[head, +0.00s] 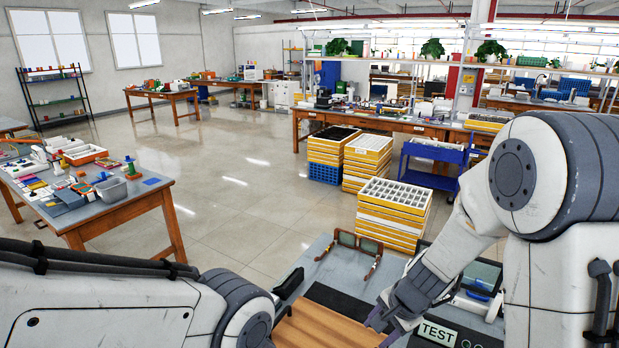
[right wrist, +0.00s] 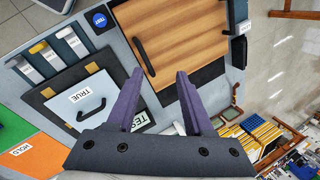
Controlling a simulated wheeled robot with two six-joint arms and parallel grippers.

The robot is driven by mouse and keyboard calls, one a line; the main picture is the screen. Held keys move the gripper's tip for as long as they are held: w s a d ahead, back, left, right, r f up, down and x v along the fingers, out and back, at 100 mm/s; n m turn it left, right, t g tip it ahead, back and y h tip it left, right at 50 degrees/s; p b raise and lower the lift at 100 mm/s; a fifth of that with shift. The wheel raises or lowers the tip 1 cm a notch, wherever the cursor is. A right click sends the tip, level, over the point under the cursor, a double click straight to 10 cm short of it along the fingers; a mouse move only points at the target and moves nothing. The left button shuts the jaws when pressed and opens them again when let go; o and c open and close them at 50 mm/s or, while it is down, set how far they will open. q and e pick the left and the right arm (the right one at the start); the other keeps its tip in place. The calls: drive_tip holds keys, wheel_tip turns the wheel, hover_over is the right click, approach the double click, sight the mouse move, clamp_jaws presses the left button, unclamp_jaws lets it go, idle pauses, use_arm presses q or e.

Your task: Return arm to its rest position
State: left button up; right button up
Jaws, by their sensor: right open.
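My right gripper (head: 376,322) hangs over the near bench, beside the wooden board and the TEST label. In the right wrist view its two purple fingers (right wrist: 160,74) are spread, with nothing between them. My right arm comes in from the right and is bent at the elbow. My left arm crosses the lower left of the head view, and its gripper is out of sight.
A wooden board (head: 318,328) with a dark handle lies on the bench. The TEST label (head: 437,333), a TRUE plate (right wrist: 80,96) and an orange HOLD area (right wrist: 24,150) are close by. Stacked yellow trays (head: 392,212) stand beyond the bench. Open floor lies left of them.

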drive_tip(key=s+a+r+n+g+y, duration=0.1)
drive_tip(key=s+a+r+n, duration=0.1)
drive_tip(key=s+a+n, duration=0.25)
drive_tip(key=s+a+r+n+g, duration=0.1)
drive_tip(key=s+a+r+n, duration=0.25)
drive_tip(key=a, duration=0.25)
drive_tip(key=s+r+n+h+b, duration=0.1)
drive_tip(key=s+r+n+h, duration=0.1)
drive_tip(key=s+n, duration=0.9)
drive_tip(key=s+r, duration=0.1)
drive_tip(key=s, duration=0.2)
drive_tip(key=shift+s+g+b, duration=0.2)
drive_tip(key=shift+g+b, duration=0.15)
drive_tip(key=shift+g, duration=0.05)
